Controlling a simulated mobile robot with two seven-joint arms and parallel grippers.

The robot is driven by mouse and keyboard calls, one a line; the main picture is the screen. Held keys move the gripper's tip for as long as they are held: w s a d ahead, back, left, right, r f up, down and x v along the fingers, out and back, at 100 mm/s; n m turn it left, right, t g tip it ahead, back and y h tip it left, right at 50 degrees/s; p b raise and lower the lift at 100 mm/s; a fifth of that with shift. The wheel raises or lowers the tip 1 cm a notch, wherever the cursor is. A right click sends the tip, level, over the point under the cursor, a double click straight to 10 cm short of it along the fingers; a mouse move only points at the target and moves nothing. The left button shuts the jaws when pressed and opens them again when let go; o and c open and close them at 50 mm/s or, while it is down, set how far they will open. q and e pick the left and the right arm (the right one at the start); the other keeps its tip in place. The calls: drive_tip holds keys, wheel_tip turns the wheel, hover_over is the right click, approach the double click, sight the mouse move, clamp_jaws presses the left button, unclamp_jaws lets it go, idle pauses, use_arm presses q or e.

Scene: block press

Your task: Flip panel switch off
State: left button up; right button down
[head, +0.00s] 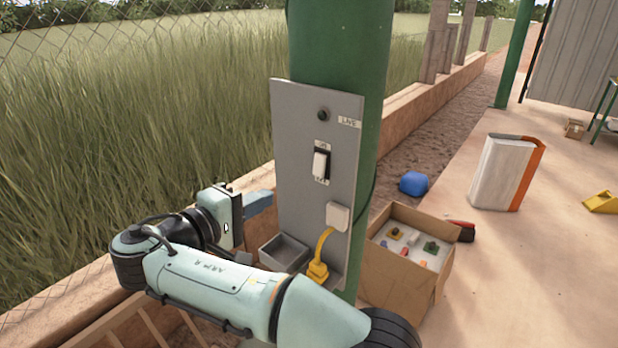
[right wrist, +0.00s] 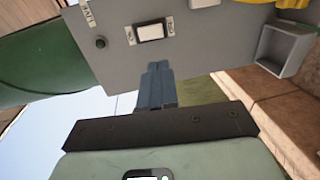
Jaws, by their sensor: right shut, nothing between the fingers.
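A grey panel (head: 293,185) is fixed to a green post. A white rocker switch (head: 320,164) in a dark frame sits at its middle, with small labels above and below. The switch also shows in the right wrist view (right wrist: 151,32). A dark round lamp (head: 323,115) is above it, beside a label whose text I cannot read surely. My right gripper (head: 262,201) is shut and empty at the panel's left edge, lower than the switch. In the right wrist view the closed fingers (right wrist: 157,75) point toward the panel, short of the switch. My left gripper is out of view.
Low on the panel are a white socket (head: 338,216) with a yellow plug and cable (head: 318,268), and a small grey tray (head: 284,252). A cardboard box (head: 400,283) of parts stands right of the post. A low wall and wire fence run behind.

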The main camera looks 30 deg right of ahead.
sight(318, 171)
drive_tip(key=shift+s+r, duration=0.15)
drive_tip(key=shift+r, duration=0.1)
drive_tip(key=p+x, duration=0.1)
drive_tip(key=x, duration=1.3)
drive_tip(key=shift+d, duration=0.15)
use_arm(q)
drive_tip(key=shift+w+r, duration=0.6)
